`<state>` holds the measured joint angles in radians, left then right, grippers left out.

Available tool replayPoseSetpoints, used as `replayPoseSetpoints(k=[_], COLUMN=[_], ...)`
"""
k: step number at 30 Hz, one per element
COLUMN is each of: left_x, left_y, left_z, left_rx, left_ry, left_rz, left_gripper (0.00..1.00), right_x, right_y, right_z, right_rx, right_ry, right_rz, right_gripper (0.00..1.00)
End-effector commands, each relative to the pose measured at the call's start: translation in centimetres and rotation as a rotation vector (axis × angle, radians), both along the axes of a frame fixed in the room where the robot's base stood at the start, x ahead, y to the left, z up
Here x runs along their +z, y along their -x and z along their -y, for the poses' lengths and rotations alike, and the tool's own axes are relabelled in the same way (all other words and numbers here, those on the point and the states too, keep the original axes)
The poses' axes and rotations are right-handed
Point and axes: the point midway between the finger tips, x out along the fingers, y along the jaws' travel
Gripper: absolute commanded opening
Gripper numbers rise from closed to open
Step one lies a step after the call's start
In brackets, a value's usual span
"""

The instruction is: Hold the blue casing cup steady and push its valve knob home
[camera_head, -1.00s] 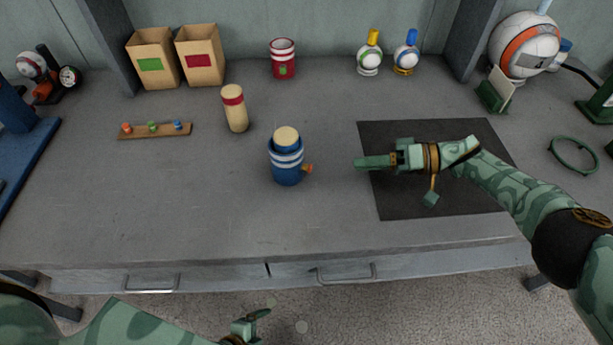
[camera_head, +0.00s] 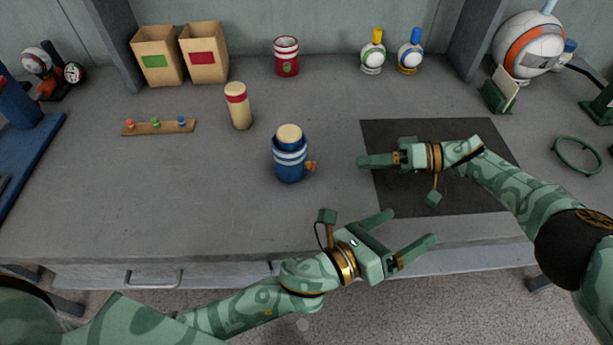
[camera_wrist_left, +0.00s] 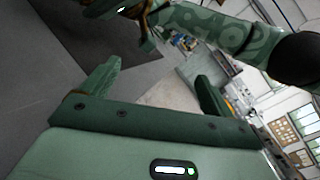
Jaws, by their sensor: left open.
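The blue casing cup (camera_head: 290,172) with white bands stands upright on the table. A cream plug (camera_head: 289,134) shows at its top. Its orange valve knob (camera_head: 310,166) sticks out on the right side. My right gripper (camera_head: 361,162) is to the right of the knob, apart from it and pointing left at it; its fingers look like one bar, so I cannot tell its opening. My left gripper (camera_head: 411,226) is open and empty over the table's front edge, right of and nearer than the cup. Its spread fingers show in the left wrist view (camera_wrist_left: 156,75).
A dark mat (camera_head: 400,205) lies under my right gripper. A cream cylinder with a red band (camera_head: 238,107) and a wooden strip with coloured pegs (camera_head: 158,127) stand left of the cup. Boxes, a red cup (camera_head: 286,57) and bottles line the back. The table's left front is clear.

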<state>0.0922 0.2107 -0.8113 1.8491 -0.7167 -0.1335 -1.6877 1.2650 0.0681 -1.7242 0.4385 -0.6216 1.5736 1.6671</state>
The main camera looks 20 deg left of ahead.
Motion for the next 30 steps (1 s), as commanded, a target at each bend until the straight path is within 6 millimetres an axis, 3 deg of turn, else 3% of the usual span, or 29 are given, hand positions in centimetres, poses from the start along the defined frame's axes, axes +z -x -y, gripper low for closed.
replayPoseSetpoints(k=[4,9,18,25,30], left_x=[1.2,2.8,5.9,7.1,6.6], left_y=[-3.0,-4.6,-2.3,-0.5,-1.5], left_z=[-2.2,-6.6,-14.4,-16.9,-18.0], left_rx=[0.271,0.587,1.034,1.169,1.184], left_ry=[-0.132,-0.287,-0.529,-0.619,-0.633], left_rz=[-0.04,-0.122,-0.298,-0.365,-0.368], left_gripper=[0.88,0.88,0.88,0.88,0.88], right_x=[0.0,0.0,0.0,0.0,0.0], right_y=[0.0,0.0,0.0,0.0,0.0], right_z=[0.0,0.0,0.0,0.0,0.0], right_rx=[0.0,0.0,0.0,0.0,0.0], right_ry=[0.0,0.0,0.0,0.0,0.0], right_rz=[0.0,0.0,0.0,0.0,0.0], right_gripper=[0.36,0.36,0.36,0.36,0.36])
